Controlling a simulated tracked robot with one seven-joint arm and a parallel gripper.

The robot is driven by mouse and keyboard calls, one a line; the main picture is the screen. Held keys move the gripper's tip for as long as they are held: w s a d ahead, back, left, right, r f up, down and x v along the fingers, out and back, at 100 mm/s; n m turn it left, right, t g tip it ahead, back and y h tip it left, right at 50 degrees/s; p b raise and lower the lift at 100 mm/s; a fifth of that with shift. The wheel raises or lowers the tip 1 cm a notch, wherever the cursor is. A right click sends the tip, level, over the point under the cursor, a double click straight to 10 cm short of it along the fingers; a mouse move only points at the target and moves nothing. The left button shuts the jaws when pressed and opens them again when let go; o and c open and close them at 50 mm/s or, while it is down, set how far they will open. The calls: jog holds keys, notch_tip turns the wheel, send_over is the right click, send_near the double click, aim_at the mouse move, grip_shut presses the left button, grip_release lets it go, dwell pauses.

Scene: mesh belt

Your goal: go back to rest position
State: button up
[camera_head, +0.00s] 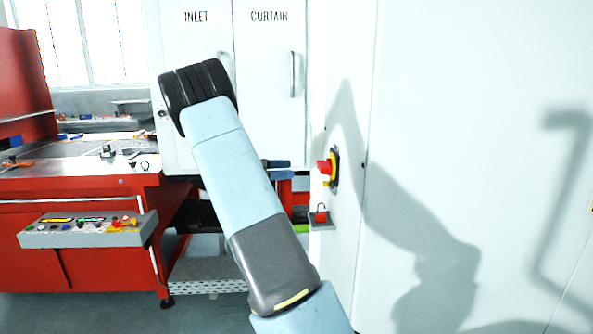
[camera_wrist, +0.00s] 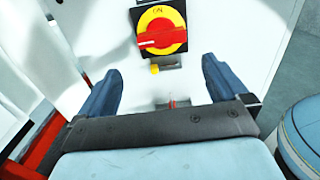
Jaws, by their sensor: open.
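My gripper (camera_wrist: 160,67) is open in the wrist view, its two dark blue fingers apart with nothing held between them. A red rotary switch (camera_wrist: 162,40) on a round yellow plate marked ON lies just beyond the fingertips. Its handle lies roughly crosswise in that view. The switch also shows in the head view (camera_head: 325,167), on the white cabinet to the right of my arm. My arm stretches up and bends at a black joint. It hides most of my gripper in the head view; only blue finger parts seem to show beside it.
A small red padlock-like object (camera_head: 321,216) sits on a grey bracket below the switch. A red workbench (camera_head: 80,185) with a grey button panel (camera_head: 88,232) stands left. White doors marked INLET and CURTAIN (camera_head: 270,90) stand behind my arm. A large white cabinet wall (camera_head: 470,110) fills the right.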

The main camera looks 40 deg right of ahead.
jog(key=shift+w+a, duration=0.35)
jog(key=shift+a, duration=0.2)
jog(key=s+a+r+m+t+y, duration=0.3)
jog(key=s+a+m+t+y, duration=0.3)
jog(key=s+a, duration=0.8)
jog(key=s+a+r+m+t+y, duration=0.3)
jog(key=s+a+m+t+y, duration=0.3)
jog(key=s+a, duration=0.9)
jog(key=s+t+y, duration=0.2)
jog(key=s+y, duration=0.1)
jog(key=shift+s+r+t, duration=0.35)
jog(key=shift+r+t, duration=0.05)
